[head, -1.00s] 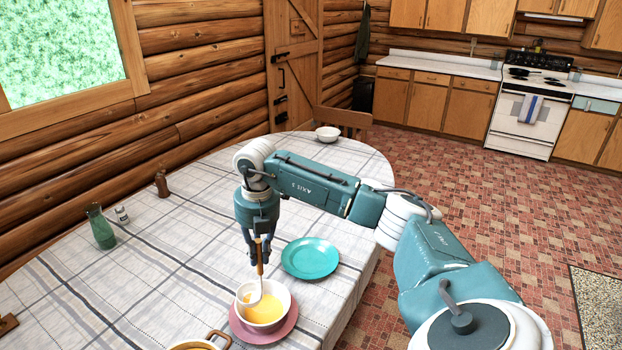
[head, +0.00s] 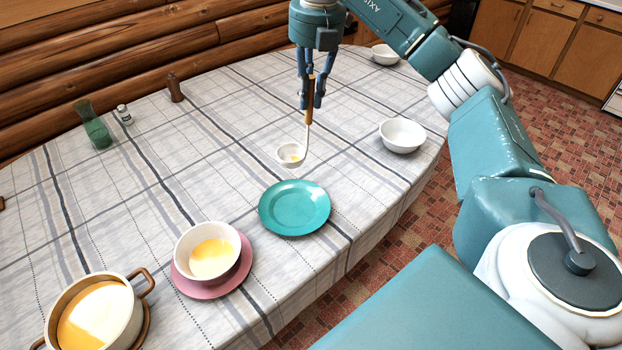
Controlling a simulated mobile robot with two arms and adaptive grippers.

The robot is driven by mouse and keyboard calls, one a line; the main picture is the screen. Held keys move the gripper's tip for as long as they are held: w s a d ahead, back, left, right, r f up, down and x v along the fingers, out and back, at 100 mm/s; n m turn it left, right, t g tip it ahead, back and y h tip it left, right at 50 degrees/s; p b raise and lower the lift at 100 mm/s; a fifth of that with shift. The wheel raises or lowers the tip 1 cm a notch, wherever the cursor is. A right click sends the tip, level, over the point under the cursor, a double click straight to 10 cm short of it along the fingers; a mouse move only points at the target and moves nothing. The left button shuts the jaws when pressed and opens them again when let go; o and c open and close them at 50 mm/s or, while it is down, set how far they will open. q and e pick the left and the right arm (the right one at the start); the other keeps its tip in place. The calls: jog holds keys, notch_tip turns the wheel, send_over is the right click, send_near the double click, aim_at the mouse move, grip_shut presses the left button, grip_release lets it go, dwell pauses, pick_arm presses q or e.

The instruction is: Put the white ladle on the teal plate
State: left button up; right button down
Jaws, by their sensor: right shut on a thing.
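The white ladle (head: 290,153) hangs from my right gripper (head: 311,100), which is shut on its wooden-coloured handle. The ladle's bowl is at the lower end, with a little yellow in it, and appears above the table just behind the teal plate. The teal plate (head: 294,208) lies flat and empty near the table's front edge. My left gripper does not show.
A white bowl of yellow soup (head: 211,252) stands on a pink plate (head: 243,264), left of the teal plate. A pot (head: 131,314) is front left. White bowls (head: 402,135) (head: 385,54) stand to the right and far back. A green carafe (head: 93,127), small shaker (head: 124,116) and brown mill (head: 175,88) stand back left.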

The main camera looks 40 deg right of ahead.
aim_at(308, 125)
jog(key=f, duration=0.2)
jog(key=f+b, duration=0.1)
jog(key=f, duration=0.5)
jog(key=shift+a+b, duration=0.4)
pick_arm(q)
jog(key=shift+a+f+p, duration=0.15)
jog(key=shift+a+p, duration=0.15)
jog(key=shift+p, duration=0.65)
pick_arm(e)
notch_tip(308, 125, down, 12)
jog(key=shift+d+r, duration=0.2)
jog(key=shift+d, duration=0.1)
jog(key=shift+f, duration=0.2)
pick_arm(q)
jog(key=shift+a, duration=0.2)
pick_arm(e)
jog(key=c, duration=1.7)
grip_release()
jog(key=shift+r, duration=0.15)
